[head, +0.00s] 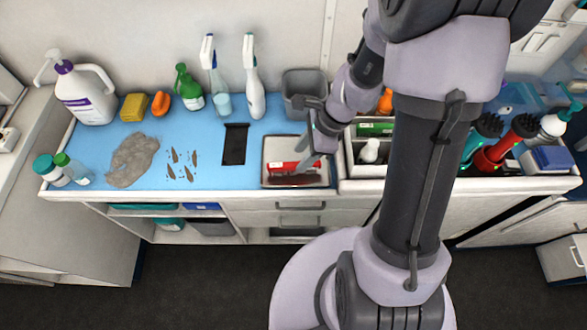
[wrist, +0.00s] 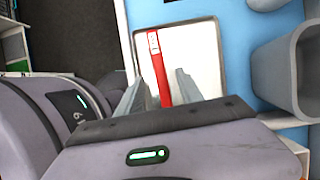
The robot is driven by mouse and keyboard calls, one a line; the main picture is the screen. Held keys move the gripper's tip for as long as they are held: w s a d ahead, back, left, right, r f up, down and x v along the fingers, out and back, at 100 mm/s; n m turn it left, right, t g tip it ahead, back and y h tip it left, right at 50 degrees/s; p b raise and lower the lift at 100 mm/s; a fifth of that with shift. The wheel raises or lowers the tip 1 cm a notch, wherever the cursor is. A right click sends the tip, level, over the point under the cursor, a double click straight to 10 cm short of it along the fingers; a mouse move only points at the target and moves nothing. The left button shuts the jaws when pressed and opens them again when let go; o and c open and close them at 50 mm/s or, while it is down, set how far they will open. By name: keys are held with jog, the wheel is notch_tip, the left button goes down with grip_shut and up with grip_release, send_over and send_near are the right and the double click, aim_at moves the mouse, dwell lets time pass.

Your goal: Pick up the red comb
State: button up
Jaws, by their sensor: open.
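The red comb (head: 288,166) lies in a shallow pale tray (head: 268,181) on the blue counter mat. A dark reddish-brown strip shows along its near side in the head view; I cannot tell if it is teeth or shadow. In the wrist view the comb (wrist: 157,62) is a long red bar with a white mark near its far end, lying on the tray's (wrist: 204,45) white floor. My gripper (head: 312,158) is over the tray's right part. In the wrist view its open fingers (wrist: 158,92) stand on either side of the comb's near part, with gaps showing. Contact cannot be judged.
A grey bin (head: 304,88) stands just behind the tray. A divided white box (head: 360,183) adjoins on the right, with red-handled brushes (head: 500,152) farther right. A black strip (head: 235,144) lies to the left. Bottles, including a white jug (head: 86,96), line the back.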

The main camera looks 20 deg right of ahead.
aim_at(295, 164)
jog(key=b+x, duration=0.3)
jog(key=x, duration=0.2)
jog(key=shift+a+f+b, duration=0.15)
jog(key=shift+f+b, duration=0.1)
jog(key=shift+b, duration=0.05)
jog(key=shift+w+r, duration=0.1)
jog(key=shift+r, duration=0.05)
grip_shut()
jog(key=shift+r+p, duration=0.15)
jog(key=shift+p, duration=0.15)
